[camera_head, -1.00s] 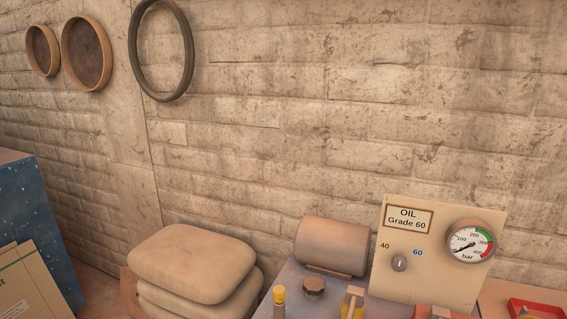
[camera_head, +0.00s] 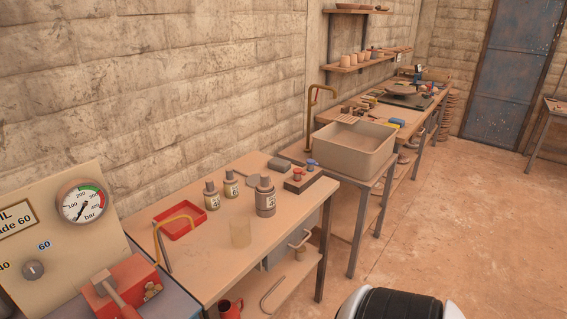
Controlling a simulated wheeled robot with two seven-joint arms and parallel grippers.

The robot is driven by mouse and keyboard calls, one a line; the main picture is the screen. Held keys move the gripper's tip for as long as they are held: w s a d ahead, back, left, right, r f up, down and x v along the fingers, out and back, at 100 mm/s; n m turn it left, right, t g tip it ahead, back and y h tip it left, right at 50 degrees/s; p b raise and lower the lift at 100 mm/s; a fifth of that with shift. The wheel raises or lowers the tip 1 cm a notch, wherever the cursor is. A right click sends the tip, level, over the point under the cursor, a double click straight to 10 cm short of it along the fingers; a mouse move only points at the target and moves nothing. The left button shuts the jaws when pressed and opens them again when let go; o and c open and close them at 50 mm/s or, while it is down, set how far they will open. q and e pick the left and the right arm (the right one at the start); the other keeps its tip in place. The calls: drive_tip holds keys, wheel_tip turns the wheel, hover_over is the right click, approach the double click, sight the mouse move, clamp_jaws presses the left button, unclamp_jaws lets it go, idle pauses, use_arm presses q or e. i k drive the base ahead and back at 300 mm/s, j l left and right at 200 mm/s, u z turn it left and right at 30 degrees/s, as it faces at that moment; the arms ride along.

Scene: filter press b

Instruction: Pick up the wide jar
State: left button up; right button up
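Two smaller labelled bottles, one on the left (camera_head: 212,196) and one on the right (camera_head: 231,184), stand farther back. Neither of my grippers is in view.
A block with red and blue knobs (camera_head: 304,178) sits at the far right corner. A basin (camera_head: 354,150) stands beyond. Open floor (camera_head: 460,220) lies to the right.

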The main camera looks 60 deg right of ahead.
sight(239, 224)
drive_tip(key=z, duration=1.55)
